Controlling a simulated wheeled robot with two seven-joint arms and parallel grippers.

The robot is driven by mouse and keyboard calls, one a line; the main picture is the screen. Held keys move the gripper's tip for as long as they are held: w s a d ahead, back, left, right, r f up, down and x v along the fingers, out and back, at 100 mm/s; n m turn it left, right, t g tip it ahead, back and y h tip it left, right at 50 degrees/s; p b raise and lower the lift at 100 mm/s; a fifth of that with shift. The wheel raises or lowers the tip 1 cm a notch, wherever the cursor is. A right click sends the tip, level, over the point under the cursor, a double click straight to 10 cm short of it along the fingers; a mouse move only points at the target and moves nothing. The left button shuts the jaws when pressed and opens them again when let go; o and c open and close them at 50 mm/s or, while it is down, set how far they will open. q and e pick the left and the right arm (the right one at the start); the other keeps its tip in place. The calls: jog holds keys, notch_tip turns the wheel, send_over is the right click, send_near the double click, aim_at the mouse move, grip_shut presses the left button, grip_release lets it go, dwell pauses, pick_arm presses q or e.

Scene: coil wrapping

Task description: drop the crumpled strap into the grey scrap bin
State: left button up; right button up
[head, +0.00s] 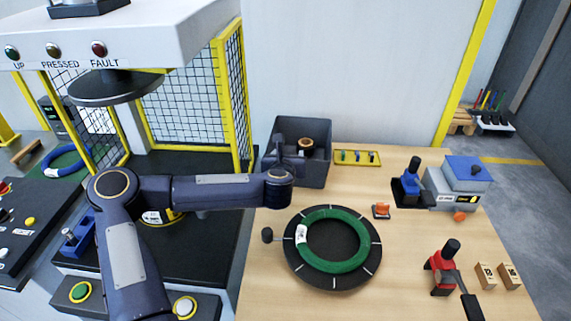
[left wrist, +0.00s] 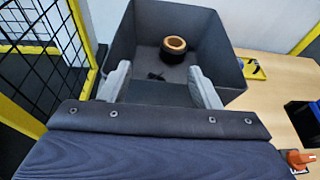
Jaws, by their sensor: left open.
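The grey scrap bin (head: 318,173) stands at the back left of the wooden table; in the left wrist view its wall (left wrist: 215,45) fills the upper middle. My left gripper (head: 289,147) is over the bin. Its two pale fingers (left wrist: 158,82) are spread apart with nothing between them. A dark roll with a tan core (left wrist: 174,46) is also in the bin. My right gripper is not in view.
A green coil (head: 368,247) lies on a round black turntable (head: 335,281). A yellow tray (head: 372,163) is right of the bin, an orange piece (head: 381,211) nearer. Red (head: 441,270) and blue (head: 405,190) tools stand at right. A yellow mesh guard (head: 233,95) is close left of the bin.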

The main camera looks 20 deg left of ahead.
pick_arm(q)
jog(key=s+d+r+m+g+h, duration=0.1)
jog(key=s+d+r+m+h, duration=0.25)
jog(key=s+m, duration=0.5)
jog(key=s+d+r+m+h, duration=0.3)
jog(key=s+d+m+h, duration=0.15)
jog(key=m, duration=0.75)
jog(key=s+a+f+m+g+y, duration=0.1)
jog(key=s+a+m, duration=0.4)
jog(key=s, duration=0.9)
jog(key=s+a+f+m+g+y, duration=0.1)
jog(key=s+a+f+m+g, duration=0.2)
jog(key=s+m, duration=0.8)
jog(key=s+a+g, duration=0.2)
jog(key=s+g, duration=0.1)
jog(key=shift+g+b, duration=0.3)
jog(key=shift+b, duration=0.05)
